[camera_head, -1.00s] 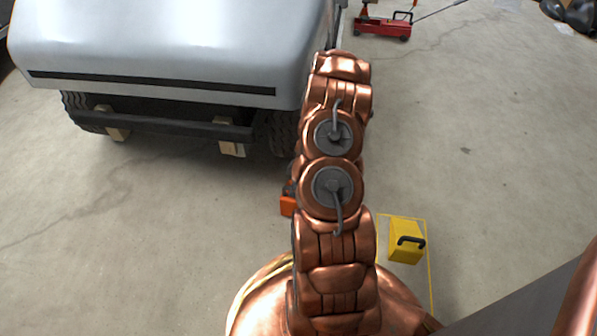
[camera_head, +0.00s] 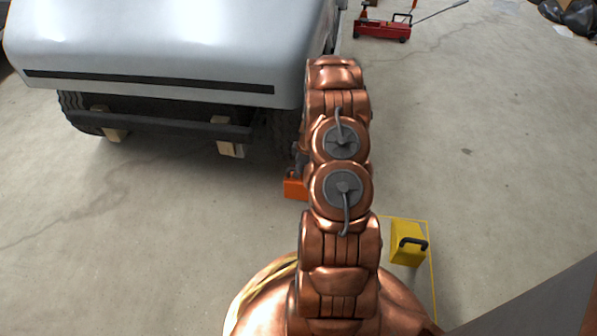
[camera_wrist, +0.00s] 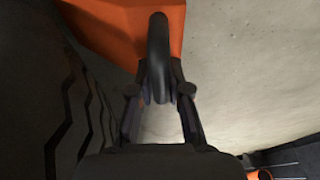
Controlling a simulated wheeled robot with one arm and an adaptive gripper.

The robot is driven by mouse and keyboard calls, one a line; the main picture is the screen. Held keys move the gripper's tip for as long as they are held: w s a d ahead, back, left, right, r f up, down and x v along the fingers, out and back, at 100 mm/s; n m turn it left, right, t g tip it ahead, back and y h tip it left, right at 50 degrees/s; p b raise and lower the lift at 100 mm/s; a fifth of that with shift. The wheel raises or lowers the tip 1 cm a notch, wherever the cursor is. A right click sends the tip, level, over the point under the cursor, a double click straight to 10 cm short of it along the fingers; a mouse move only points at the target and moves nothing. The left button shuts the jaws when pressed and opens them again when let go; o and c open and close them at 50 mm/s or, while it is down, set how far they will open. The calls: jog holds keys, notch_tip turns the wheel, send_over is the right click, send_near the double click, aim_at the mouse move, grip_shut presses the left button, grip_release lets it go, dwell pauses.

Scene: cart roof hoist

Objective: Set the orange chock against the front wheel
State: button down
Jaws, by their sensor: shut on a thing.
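The orange chock (camera_head: 294,188) is low beside the front wheel (camera_head: 286,138) of the pale vehicle, partly hidden by my arm. In the wrist view the chock's orange body (camera_wrist: 120,22) is at the top, with a black loop handle (camera_wrist: 157,45) on it. My gripper (camera_wrist: 160,78) is shut on that handle; in the head view my arm hides it. The tyre's dark tread (camera_wrist: 50,100) fills the left of the wrist view, close beside the chock. I cannot tell whether chock and tyre touch.
A yellow chock (camera_head: 406,242) with a black handle stands inside a yellow floor outline at right. Wooden blocks (camera_head: 231,149) sit under the vehicle's front. A red floor jack (camera_head: 383,28) stands at the back. The concrete floor to the right is mostly clear.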

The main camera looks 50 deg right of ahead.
jog(key=shift+w+d, duration=0.3)
jog(key=shift+d, duration=0.2)
jog(key=shift+f+b, duration=0.7)
jog(key=shift+f, duration=0.1)
jog(key=c, duration=1.1)
grip_release()
jog(key=shift+r, duration=0.1)
jog(key=p+v, duration=0.5)
jog(key=v, duration=0.7)
